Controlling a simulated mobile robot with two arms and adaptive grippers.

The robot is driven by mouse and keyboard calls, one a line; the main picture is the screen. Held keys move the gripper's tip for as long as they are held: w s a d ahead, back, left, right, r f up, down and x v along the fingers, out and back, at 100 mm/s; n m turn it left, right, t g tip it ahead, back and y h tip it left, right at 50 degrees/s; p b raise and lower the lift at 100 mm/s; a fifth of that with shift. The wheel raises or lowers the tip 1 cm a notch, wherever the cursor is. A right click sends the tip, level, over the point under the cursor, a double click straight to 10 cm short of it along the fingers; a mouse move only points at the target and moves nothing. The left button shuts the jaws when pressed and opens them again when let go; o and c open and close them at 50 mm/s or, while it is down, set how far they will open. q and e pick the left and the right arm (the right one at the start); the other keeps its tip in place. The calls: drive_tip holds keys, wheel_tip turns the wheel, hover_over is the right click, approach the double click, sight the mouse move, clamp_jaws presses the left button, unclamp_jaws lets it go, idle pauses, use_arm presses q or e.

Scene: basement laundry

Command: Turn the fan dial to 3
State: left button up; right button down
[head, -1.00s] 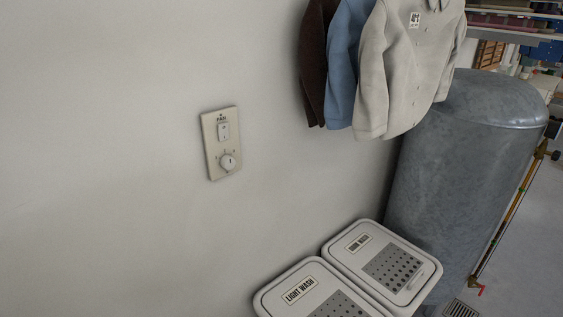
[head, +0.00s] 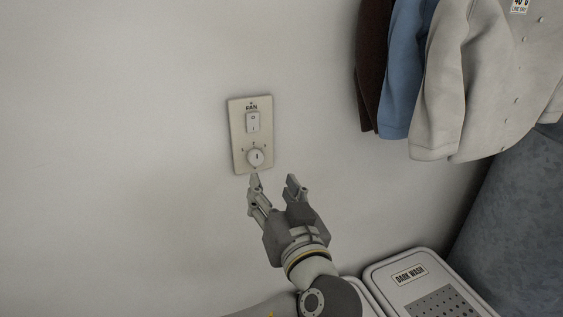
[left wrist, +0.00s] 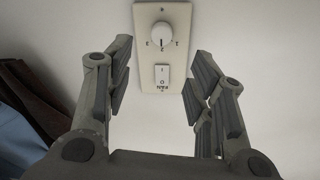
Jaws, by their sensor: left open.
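The fan dial (head: 255,157) is a round white knob on the lower part of a cream wall plate (head: 238,130), under a rocker switch (head: 252,122) and the word FAN. In the left wrist view the dial (left wrist: 162,34) appears upside down, with small numbers around it; its dark mark lies along the plate's long axis, near the 2. My left gripper (head: 273,181) is open and empty just below the dial, not touching it. In the left wrist view its fingers (left wrist: 157,75) stand either side of the plate's switch end. My right gripper is not in view.
Shirts (head: 490,80) hang on the wall to the right. A lidded hamper marked DARK WASH (head: 385,272) stands below right, with another partly hidden beside it. A grey tank (head: 515,220) is at the far right. The wall left of the plate is clear.

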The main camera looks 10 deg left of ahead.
sight(257, 160)
use_arm(q)
drive_tip(key=p+x, duration=0.2)
drive_tip(key=x, duration=0.7)
drive_tip(key=shift+a, duration=0.1)
drive_tip(key=shift+w+a, duration=0.3)
drive_tip(key=shift+w, duration=0.15)
drive_tip(key=shift+c, duration=0.7)
drive_tip(key=c, duration=0.9)
